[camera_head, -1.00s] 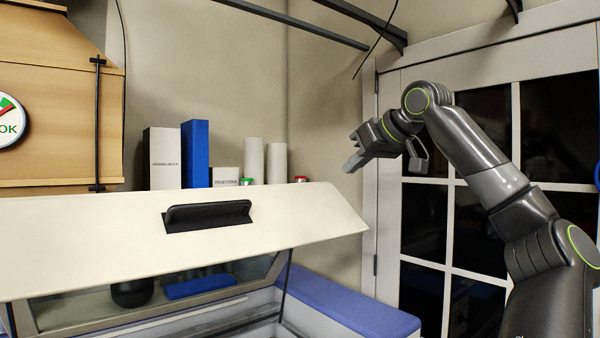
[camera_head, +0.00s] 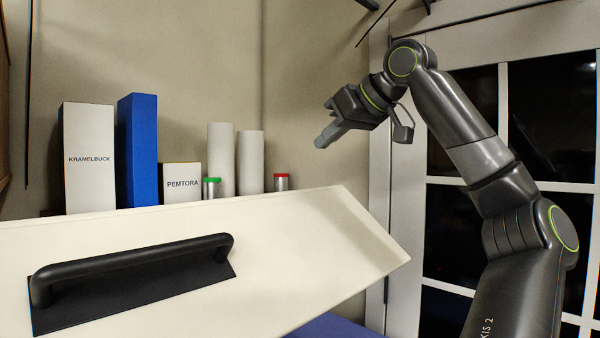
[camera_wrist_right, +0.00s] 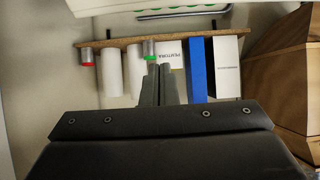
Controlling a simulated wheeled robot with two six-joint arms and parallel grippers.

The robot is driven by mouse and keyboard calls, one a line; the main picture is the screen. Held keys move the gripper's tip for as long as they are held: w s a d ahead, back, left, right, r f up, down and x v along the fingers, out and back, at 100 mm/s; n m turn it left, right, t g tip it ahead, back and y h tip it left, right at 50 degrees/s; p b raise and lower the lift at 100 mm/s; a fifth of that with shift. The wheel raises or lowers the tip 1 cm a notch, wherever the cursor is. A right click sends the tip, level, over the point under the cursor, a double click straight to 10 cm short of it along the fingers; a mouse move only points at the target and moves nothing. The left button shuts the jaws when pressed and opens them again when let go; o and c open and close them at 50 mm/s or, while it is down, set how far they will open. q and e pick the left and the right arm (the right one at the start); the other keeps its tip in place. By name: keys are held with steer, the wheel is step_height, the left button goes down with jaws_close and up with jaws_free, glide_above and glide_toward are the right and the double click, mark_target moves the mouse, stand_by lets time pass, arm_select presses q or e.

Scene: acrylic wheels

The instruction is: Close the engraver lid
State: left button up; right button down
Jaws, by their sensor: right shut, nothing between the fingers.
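The engraver lid (camera_head: 300,225) is a cream panel across the lower left of the head view, raised and tilted. Its black bar handle (camera_head: 130,270) is on the face towards me. The engraver body under it is mostly hidden; a strip of blue (camera_head: 332,326) shows below the lid. My right gripper (camera_head: 328,137) is shut and empty, up in the air beyond and above the lid's right end, not touching it. My left gripper is out of view.
Behind the lid stand a white KRAMELBUCK box (camera_head: 88,158), a blue box (camera_head: 138,150), a PEMTORA box (camera_head: 181,182), white rolls (camera_head: 221,160) and small cans with green and red caps (camera_head: 282,182). A paned door (camera_head: 455,225) is at the right, behind my right arm.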

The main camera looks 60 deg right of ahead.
mark_target(309, 191)
steer(key=x, duration=1)
steer(key=shift+a+f, duration=0.15)
steer(key=s+b, duration=0.1)
steer(key=f+b, duration=0.1)
steer(key=s+b, duration=0.1)
steer(key=shift+s+a+f, duration=0.15)
steer(key=shift+s+a, duration=0.15)
steer(key=shift+a, duration=0.05)
steer(key=shift+s+a+b, duration=0.1)
steer(key=shift+s+b, duration=0.2)
steer(key=shift+b, duration=0.15)
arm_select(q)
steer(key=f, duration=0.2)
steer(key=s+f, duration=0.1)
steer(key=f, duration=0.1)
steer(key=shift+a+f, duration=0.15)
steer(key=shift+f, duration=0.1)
arm_select(e)
steer(key=shift+s+f, duration=0.15)
steer(key=shift+f, duration=0.15)
steer(key=shift+s+r, duration=0.1)
arm_select(q)
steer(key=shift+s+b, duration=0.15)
steer(key=shift+b, duration=0.15)
